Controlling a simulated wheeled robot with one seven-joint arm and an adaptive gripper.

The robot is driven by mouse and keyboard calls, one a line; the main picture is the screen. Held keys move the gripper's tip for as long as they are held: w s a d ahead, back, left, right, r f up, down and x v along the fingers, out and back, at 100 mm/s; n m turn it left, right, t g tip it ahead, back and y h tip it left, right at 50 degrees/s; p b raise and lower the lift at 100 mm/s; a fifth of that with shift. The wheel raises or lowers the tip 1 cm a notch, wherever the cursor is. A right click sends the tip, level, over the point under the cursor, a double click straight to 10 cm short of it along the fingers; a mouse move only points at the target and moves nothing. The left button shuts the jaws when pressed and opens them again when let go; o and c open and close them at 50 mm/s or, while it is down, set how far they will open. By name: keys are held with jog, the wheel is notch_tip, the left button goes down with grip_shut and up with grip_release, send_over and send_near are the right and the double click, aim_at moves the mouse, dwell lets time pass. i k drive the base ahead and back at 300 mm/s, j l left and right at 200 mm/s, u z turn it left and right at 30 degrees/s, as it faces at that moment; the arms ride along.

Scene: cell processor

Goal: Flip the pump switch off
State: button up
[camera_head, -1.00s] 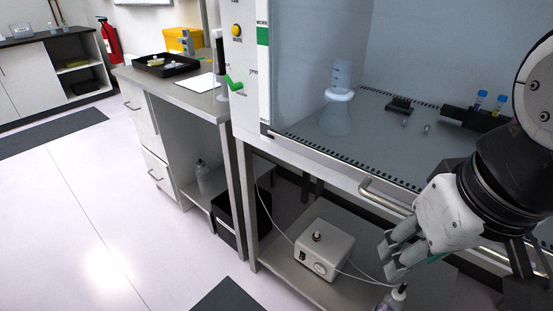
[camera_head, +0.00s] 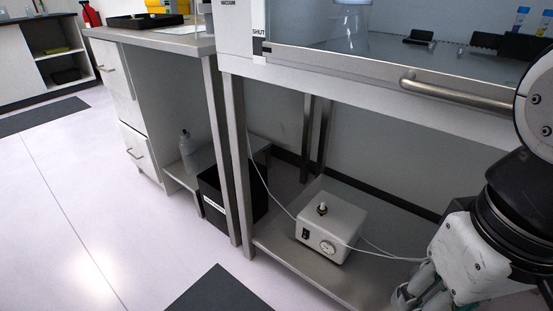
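The pump (camera_head: 345,220) is a light grey box on the lower shelf under the cabinet.
The cabinet's underside and metal handle (camera_head: 455,92) are above the shelf (camera_head: 290,258). A table leg (camera_head: 235,160) stands left of the pump. Thin white tubes run from the pump. A black bin (camera_head: 222,205) stands further left. The shelf in front of the pump is narrow.

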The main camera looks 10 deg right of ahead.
aim_at(305, 236)
jog(key=j+z, duration=0.3)
jog(key=j, duration=0.55)
jog(key=i+j+z, duration=0.2)
jog(key=j, duration=0.25)
jog(key=i+l+u, duration=0.1)
jog(key=i, duration=0.2)
jog(key=k+l+u, duration=0.15)
jog(key=k+u, duration=0.45)
